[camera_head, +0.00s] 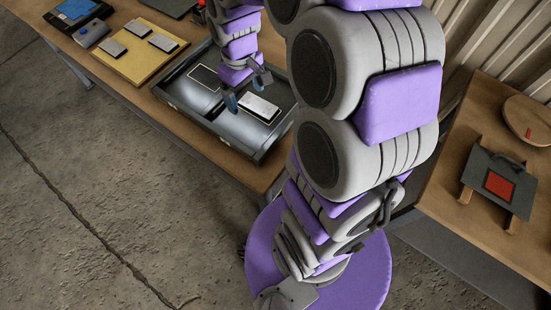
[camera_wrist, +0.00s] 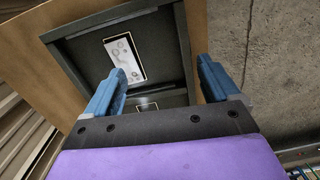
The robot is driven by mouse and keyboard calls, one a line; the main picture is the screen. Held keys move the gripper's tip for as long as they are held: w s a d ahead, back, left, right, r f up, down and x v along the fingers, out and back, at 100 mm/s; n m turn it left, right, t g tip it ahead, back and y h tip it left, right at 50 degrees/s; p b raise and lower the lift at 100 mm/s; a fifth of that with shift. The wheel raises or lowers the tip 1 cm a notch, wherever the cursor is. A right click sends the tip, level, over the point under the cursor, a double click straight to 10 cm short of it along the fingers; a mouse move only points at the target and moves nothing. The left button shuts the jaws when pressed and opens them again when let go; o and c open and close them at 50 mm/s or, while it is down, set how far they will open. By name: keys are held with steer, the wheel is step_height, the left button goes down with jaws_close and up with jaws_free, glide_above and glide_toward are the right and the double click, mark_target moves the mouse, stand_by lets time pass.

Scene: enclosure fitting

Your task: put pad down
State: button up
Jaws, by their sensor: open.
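A pale pad (camera_head: 260,107) lies flat in the dark grey enclosure tray (camera_head: 228,143), inside a light outline on its floor. In the wrist view the same pad (camera_wrist: 124,58) shows dark round marks, and the outline shows around it. My gripper (camera_head: 247,90) is over the tray, with its blue fingers apart and nothing between them. In the wrist view the gripper (camera_wrist: 163,75) is open, and the pad lies beyond the fingertips, apart from them. A second outline (camera_head: 205,77) in the tray shows no pad; in the wrist view it is partly hidden by my gripper.
Several grey pads (camera_head: 163,42) lie on a yellow board (camera_head: 130,66) left of the tray. A blue item (camera_head: 75,9) and a small blue-grey device (camera_head: 92,36) are farther left. A side table at right holds a dark plate with a red square (camera_head: 499,184) and a round wooden piece (camera_head: 527,117).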

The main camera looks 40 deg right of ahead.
steer(key=s+a+r+m, duration=0.1)
steer(key=s+a+r, duration=0.1)
steer(key=s, duration=0.9)
steer(key=s+a+r+m+g, duration=0.1)
steer(key=s+a, duration=0.3)
steer(key=s, duration=0.8)
steer(key=shift+s+a+r+m, duration=0.2)
steer(key=shift+a+r+m, duration=0.1)
steer(key=shift+r+m, duration=0.45)
steer(key=shift+d+r, duration=0.1)
steer(key=shift+d, duration=0.25)
